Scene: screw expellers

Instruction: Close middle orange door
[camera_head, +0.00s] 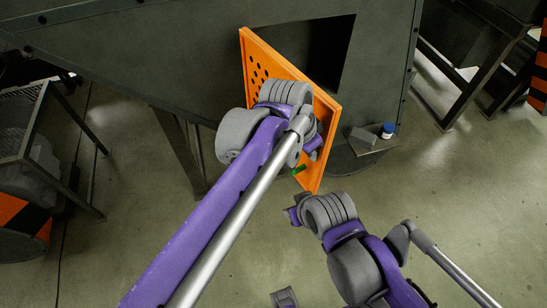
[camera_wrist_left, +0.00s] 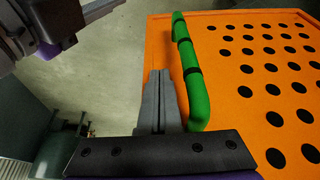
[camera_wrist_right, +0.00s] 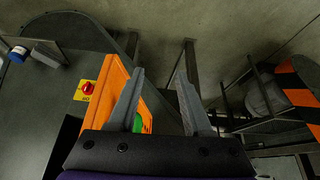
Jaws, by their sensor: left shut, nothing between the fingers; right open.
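The orange door (camera_head: 262,62) has a grid of holes and stands open, angled out from the dark machine opening (camera_head: 332,48). In the left wrist view the door (camera_wrist_left: 232,95) fills the right half, with its green handle (camera_wrist_left: 192,75) upright. My left gripper (camera_wrist_left: 161,78) is shut and empty, its fingers just left of the handle; I cannot tell if they touch. In the head view my left arm hides much of the door, and the handle (camera_head: 298,170) only partly shows. My right gripper (camera_wrist_right: 160,76) is open and empty; the door (camera_wrist_right: 112,88) shows behind its left finger.
A small shelf (camera_head: 372,141) on the machine holds a grey block (camera_head: 362,138) and a blue-capped container (camera_head: 388,130). A red knob on a yellow plate (camera_wrist_right: 87,89) is near the door. A metal frame (camera_head: 40,150) stands at left. Floor (camera_head: 430,200) is clear at right.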

